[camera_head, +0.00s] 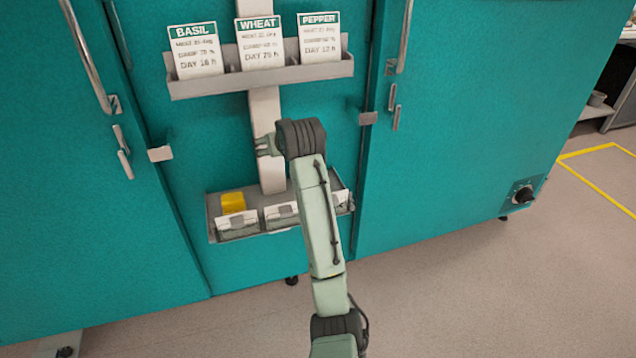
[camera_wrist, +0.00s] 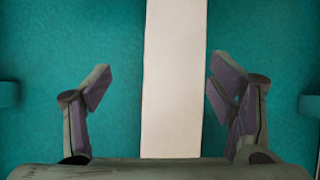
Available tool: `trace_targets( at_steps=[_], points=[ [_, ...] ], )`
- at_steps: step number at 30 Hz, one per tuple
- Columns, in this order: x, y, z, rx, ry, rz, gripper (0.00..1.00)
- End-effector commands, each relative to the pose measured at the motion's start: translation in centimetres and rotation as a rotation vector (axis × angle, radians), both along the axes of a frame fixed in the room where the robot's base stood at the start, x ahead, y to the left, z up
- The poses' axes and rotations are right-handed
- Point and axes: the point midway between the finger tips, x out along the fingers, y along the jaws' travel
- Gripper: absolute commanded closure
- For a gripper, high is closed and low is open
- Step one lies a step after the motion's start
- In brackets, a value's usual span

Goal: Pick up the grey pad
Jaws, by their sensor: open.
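I cannot make out a grey pad in either view; my arm covers part of the lower tray (camera_head: 226,239), where it could be hidden. A yellow block (camera_head: 232,203) stands in that tray's left section. My gripper (camera_head: 264,146) is in front of the pale upright strip (camera_head: 265,104), above the lower tray and below the upper shelf. In the wrist view, my gripper (camera_wrist: 160,88) has its two fingers wide apart with nothing held. The pale strip (camera_wrist: 173,80) runs vertically in the gap between them.
The upper shelf (camera_head: 262,79) holds cards marked BASIL (camera_head: 195,52), WHEAT (camera_head: 260,45) and PEPPER (camera_head: 319,38). Teal chamber doors (camera_head: 75,200) with metal handles (camera_head: 88,58) stand on both sides. Open floor (camera_head: 470,290) lies at the lower right.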

Motion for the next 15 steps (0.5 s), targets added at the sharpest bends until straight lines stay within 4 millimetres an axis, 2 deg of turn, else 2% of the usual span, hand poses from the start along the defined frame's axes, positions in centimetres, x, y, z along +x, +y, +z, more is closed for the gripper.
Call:
trace_targets(
  at_steps=[1,3,6,10,15],
  points=[
    [0.5,-2.9,-1.3,-0.034,0.101,-0.023,0.23],
    [0.3,-6.1,-3.4,-0.073,0.239,-0.04,0.23],
    [-0.5,-9.5,-5.2,-0.106,0.381,-0.056,0.23],
    [-0.9,-11.1,-6.7,-0.121,0.463,-0.061,0.23],
    [0.3,-10.8,-9.2,-0.122,0.471,-0.061,0.23]
  ],
)
